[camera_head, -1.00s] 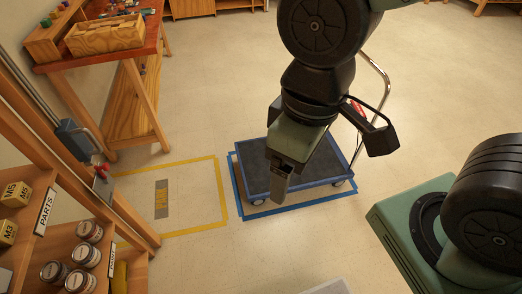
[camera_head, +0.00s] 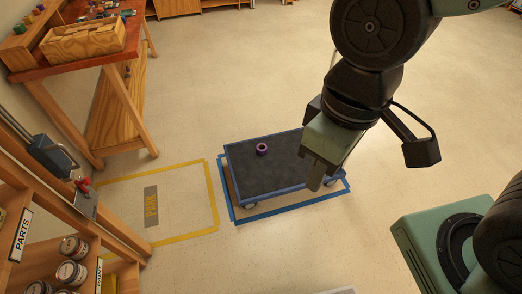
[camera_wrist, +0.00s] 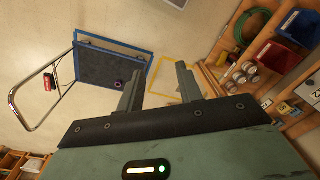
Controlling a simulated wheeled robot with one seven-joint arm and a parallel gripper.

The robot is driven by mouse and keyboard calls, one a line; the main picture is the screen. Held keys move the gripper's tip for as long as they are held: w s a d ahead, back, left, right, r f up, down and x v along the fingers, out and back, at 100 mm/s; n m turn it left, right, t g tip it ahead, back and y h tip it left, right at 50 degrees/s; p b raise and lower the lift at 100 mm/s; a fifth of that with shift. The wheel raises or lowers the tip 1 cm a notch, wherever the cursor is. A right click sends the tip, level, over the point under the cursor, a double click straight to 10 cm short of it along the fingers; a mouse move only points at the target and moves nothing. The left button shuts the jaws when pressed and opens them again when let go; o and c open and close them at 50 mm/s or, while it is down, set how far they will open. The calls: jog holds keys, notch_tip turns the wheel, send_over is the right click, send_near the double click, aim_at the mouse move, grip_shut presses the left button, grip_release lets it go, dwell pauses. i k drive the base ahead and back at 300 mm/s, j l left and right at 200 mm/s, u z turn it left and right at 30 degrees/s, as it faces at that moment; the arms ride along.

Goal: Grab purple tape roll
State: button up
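The purple tape roll (camera_head: 262,149) lies on the dark deck of the blue-edged cart (camera_head: 240,180), near its far edge. It also shows in the wrist view as a small purple ring (camera_wrist: 119,84) on the cart deck, just left of the left finger. My gripper (camera_wrist: 157,82) is open, with its two fingers apart and nothing between them. In the head view my gripper (camera_head: 317,178) points down over the right part of the cart, to the right of the roll. It appears well above the deck; its fingertips are hard to make out there.
A workbench (camera_head: 85,60) with a wooden box stands at upper left. Shelves with jars (camera_head: 72,260) are at lower left. Yellow tape (camera_head: 212,195) frames a floor area left of the cart. The cart has a metal handle (camera_wrist: 22,83). The surrounding floor is clear.

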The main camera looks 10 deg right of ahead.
aim_at(263, 145)
jog(key=i+j, duration=0.25)
jog(key=i, duration=0.3)
jog(key=i+j+u, duration=0.1)
jog(key=i, duration=0.45)
jog(key=i+j, duration=0.3)
jog(key=i, duration=0.25)
